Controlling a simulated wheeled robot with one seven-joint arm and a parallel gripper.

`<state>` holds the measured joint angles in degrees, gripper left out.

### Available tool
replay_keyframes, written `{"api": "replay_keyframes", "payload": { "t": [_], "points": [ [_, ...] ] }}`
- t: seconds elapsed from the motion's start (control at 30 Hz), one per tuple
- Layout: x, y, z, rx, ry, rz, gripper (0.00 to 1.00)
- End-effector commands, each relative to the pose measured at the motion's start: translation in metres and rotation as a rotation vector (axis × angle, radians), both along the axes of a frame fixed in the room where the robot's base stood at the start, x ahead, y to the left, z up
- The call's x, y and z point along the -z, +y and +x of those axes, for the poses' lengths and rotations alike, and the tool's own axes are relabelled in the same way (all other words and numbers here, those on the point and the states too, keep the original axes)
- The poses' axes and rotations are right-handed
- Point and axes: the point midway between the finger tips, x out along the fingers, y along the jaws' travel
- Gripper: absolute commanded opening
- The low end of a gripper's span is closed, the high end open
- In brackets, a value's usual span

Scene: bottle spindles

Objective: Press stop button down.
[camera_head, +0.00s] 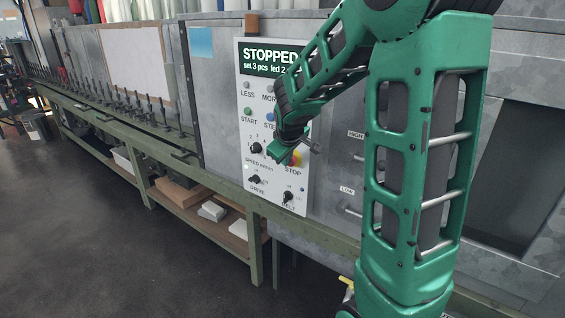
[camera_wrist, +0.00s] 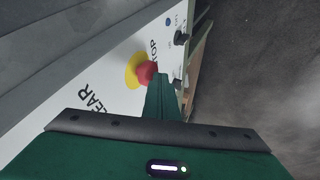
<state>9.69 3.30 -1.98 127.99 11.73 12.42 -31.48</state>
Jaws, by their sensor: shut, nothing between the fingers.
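The stop button (camera_head: 295,158) is a red knob on a yellow round base, on the white control panel (camera_head: 272,205) above the word STOP. In the wrist view the red knob (camera_wrist: 147,72) shows beside the tip of my gripper (camera_wrist: 160,82). My gripper is shut and empty, its green fingers together. The fingertips overlap the knob's edge in the picture; I cannot tell whether they touch it. In the head view my gripper (camera_head: 284,150) is in front of the panel, partly covering the button. The panel's display (camera_head: 270,57) reads STOPPED.
The panel also holds a green START button (camera_head: 248,112), a blue button (camera_head: 270,117) and several black dials, such as the speed dial (camera_head: 256,148). A green-framed bench (camera_head: 170,148) with a row of spindles runs off to the left. The floor in front is open.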

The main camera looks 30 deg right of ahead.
Motion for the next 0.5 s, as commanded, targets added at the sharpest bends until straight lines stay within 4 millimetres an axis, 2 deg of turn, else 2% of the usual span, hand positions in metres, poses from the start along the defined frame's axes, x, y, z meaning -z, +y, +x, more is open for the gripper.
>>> {"api": "replay_keyframes", "payload": {
  "t": [0.1, 0.5],
  "points": [
    [0.000, -0.013, 0.004, 0.004, 0.000, 0.000, 0.00],
    [-0.002, -0.016, 0.003, 0.013, -0.006, -0.007, 0.00]
  ]
}}
